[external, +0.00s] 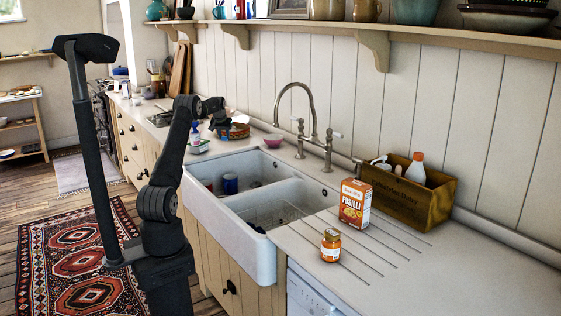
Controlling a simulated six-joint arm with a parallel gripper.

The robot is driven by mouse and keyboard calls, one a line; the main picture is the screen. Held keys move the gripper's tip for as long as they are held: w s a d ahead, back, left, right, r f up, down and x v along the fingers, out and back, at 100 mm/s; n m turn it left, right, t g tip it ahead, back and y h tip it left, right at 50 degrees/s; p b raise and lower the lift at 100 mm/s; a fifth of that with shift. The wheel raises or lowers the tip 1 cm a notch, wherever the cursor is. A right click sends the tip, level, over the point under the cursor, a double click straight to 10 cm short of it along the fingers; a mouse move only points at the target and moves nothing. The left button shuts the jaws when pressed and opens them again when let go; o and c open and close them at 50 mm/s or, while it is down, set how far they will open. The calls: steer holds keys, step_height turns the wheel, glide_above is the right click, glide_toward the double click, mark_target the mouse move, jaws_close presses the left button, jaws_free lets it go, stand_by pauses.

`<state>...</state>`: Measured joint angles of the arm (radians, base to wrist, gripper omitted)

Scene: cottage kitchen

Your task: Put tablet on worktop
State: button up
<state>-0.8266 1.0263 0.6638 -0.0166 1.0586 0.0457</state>
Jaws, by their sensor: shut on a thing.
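My gripper (218,118) is at the far side of the sink, low over the worktop and in front of the round orange-brown container. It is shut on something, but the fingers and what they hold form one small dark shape. I cannot make out for sure that it is the tablet, and no other tablet shows clearly. The pale worktop (470,275) runs along the wall on both sides of the sink. I cannot tell whether the held thing touches it.
A white double sink (258,258) holds a blue mug (230,184) and a dish rack. Near the gripper are a spray bottle (195,133), an orange-brown container (238,132) and a pink bowl (273,141). A fusilli box (355,203), jar (330,246) and wooden caddy (415,199) stand right; the front right is clear.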

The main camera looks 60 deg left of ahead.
mark_target(223, 149)
steer(key=shift+s+a+f, duration=0.15)
steer(key=shift+a+f, duration=0.2)
steer(key=shift+a, duration=0.25)
steer(key=shift+f, duration=2)
steer(key=shift+f, duration=0.1)
steer(key=o, duration=0.9)
steer(key=shift+o, duration=0.2)
steer(key=v, duration=1.2)
